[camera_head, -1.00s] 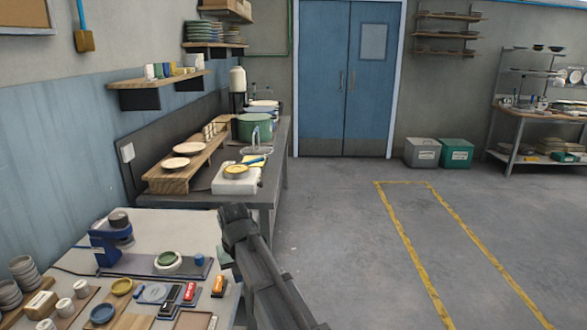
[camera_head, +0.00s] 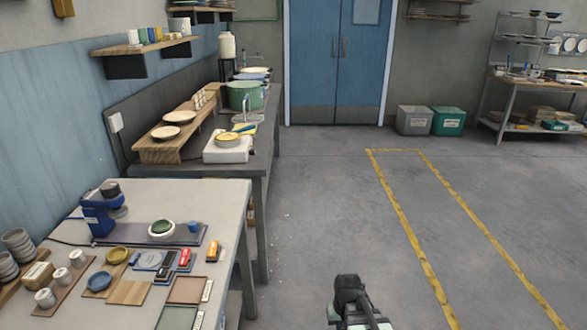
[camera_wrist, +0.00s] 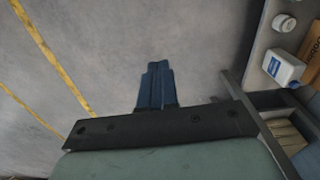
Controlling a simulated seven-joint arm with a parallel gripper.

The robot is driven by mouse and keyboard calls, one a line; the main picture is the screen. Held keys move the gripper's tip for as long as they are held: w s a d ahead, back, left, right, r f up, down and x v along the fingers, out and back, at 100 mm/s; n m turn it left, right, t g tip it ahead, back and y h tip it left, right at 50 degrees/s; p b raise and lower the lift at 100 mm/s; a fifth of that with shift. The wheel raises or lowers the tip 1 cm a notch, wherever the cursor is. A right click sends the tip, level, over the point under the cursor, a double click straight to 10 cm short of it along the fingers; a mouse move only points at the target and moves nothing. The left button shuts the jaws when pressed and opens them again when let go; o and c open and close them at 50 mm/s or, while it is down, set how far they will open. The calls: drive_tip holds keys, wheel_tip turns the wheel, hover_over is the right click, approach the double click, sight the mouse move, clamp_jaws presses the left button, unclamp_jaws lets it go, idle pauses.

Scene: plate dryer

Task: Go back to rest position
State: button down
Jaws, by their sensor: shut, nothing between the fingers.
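My gripper (camera_head: 349,284) is at the bottom of the head view, right of the worktable (camera_head: 215,200) and over open floor. In the wrist view its two dark fingers (camera_wrist: 157,68) are pressed together with nothing between them. On the counter (camera_head: 262,140) behind, a white block-shaped unit (camera_head: 226,150) has a round yellow piece on top. Two pale plates (camera_head: 172,132) sit on a wooden stand beside it. My gripper is apart from all of these.
The worktable carries a blue press (camera_head: 100,212), a green dish (camera_head: 161,227) and small cups. The wrist view shows a white bottle (camera_wrist: 284,68) on a surface at right. The floor (camera_head: 320,220) around my gripper is clear, with yellow lines to the right.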

drive_tip(key=s+f+g, duration=0.2)
drive_tip(key=s+f, duration=0.5)
drive_tip(key=s, duration=0.3)
drive_tip(key=s+d+f+g, duration=0.1)
drive_tip(key=s+f+g, duration=0.1)
drive_tip(key=s+f, duration=0.6)
drive_tip(key=s+d+f+g, duration=0.1)
drive_tip(key=s+f+g, duration=0.2)
drive_tip(key=s+f, duration=0.4)
drive_tip(key=s, duration=0.7)
drive_tip(key=shift+d+f, duration=0.15)
